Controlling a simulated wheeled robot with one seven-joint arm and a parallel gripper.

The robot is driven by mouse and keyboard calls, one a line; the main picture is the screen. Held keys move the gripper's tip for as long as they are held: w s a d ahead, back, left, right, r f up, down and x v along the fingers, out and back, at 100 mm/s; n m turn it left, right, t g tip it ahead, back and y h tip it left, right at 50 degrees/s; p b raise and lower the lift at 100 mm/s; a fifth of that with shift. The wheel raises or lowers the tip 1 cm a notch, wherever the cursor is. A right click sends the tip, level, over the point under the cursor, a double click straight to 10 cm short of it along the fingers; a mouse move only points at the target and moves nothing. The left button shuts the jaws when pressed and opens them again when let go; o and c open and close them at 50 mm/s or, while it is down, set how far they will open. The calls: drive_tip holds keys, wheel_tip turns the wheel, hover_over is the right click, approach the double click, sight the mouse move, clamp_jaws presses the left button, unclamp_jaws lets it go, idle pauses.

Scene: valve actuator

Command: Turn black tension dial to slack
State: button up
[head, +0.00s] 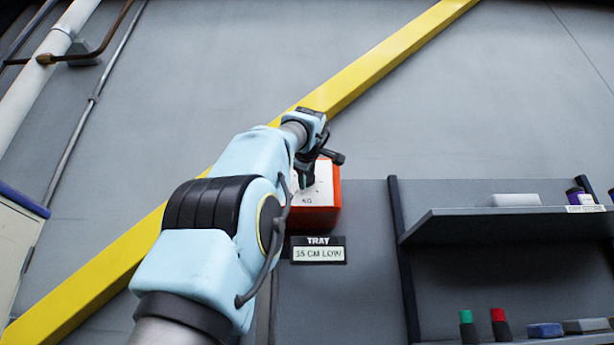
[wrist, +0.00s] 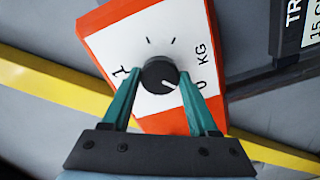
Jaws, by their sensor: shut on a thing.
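The black tension dial (wrist: 160,72) is a round knob on the white face of an orange-red box (wrist: 100,36). Its white pointer mark points to the lower right in the wrist view, roughly toward the "0" beside "KG". Tick marks stand around it. My gripper (wrist: 160,77) has its two teal fingers on either side of the dial and is shut on it. In the head view the box (head: 324,198) is on the wall, and my gripper (head: 305,180) is in front of its face, hiding the dial.
A label plate (head: 318,250) reading "TRAY 15 CM LOW" is below the box. A yellow diagonal beam (head: 390,62) passes behind the box. To the right, a dark shelf (head: 500,223) holds small items, with several more below. Pipes (head: 75,100) run at the upper left.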

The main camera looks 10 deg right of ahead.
drive_tip(key=shift+d+f, duration=0.1)
drive_tip(key=shift+f, duration=0.1)
drive_tip(key=o, duration=1.4)
drive_tip(key=shift+r, duration=0.15)
drive_tip(key=s+b, duration=0.1)
drive_tip(key=s, duration=0.2)
drive_tip(key=s+a+b, duration=0.1)
drive_tip(key=s+b, duration=0.1)
drive_tip(key=s, duration=0.2)
drive_tip(key=s+a+b, duration=0.1)
drive_tip(key=s, duration=0.2)
drive_tip(key=shift+s, duration=0.3)
drive_tip(key=shift+s, duration=0.1)
